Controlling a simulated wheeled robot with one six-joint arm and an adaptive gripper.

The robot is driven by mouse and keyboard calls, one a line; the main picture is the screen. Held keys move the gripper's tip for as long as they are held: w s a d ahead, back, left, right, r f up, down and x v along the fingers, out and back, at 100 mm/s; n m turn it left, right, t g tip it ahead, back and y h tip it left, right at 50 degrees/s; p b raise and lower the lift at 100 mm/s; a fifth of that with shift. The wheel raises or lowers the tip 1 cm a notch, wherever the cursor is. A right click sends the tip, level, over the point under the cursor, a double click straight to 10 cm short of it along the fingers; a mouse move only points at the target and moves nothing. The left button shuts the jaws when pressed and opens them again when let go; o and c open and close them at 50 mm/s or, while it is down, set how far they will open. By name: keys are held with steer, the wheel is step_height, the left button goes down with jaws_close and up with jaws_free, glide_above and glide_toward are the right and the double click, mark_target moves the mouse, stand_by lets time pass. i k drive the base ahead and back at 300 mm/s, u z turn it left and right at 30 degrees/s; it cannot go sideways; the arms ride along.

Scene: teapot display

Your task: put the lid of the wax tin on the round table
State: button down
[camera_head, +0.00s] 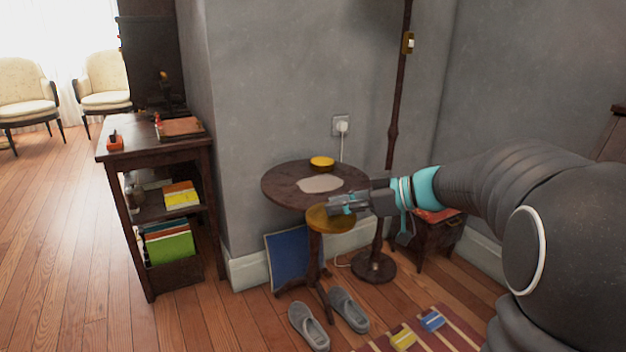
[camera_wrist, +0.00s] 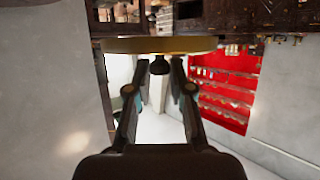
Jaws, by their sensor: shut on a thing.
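The round table (camera_head: 281,187) is a dark wooden pedestal table by the grey wall. My gripper (camera_head: 345,204) reaches in from the right. It is shut on a brass-coloured round lid (camera_head: 328,220), which overlaps the table's near edge in the head view. I cannot tell its exact height or whether it touches the table. In the wrist view the lid (camera_wrist: 125,45) is seen edge-on, with its dark knob between the fingertips (camera_wrist: 160,66). A small yellow round tin (camera_head: 322,162) stands at the back of the tabletop.
A pale flat patch (camera_head: 320,184) lies mid-table; bare wood shows to its left. A dark lamp pole (camera_head: 395,120) stands behind right. A shelf unit (camera_head: 150,146) is on the left. A blue panel (camera_head: 287,261) and grey slippers (camera_head: 309,327) are below.

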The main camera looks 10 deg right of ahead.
mark_target(287, 177)
steer(key=i, duration=1.5)
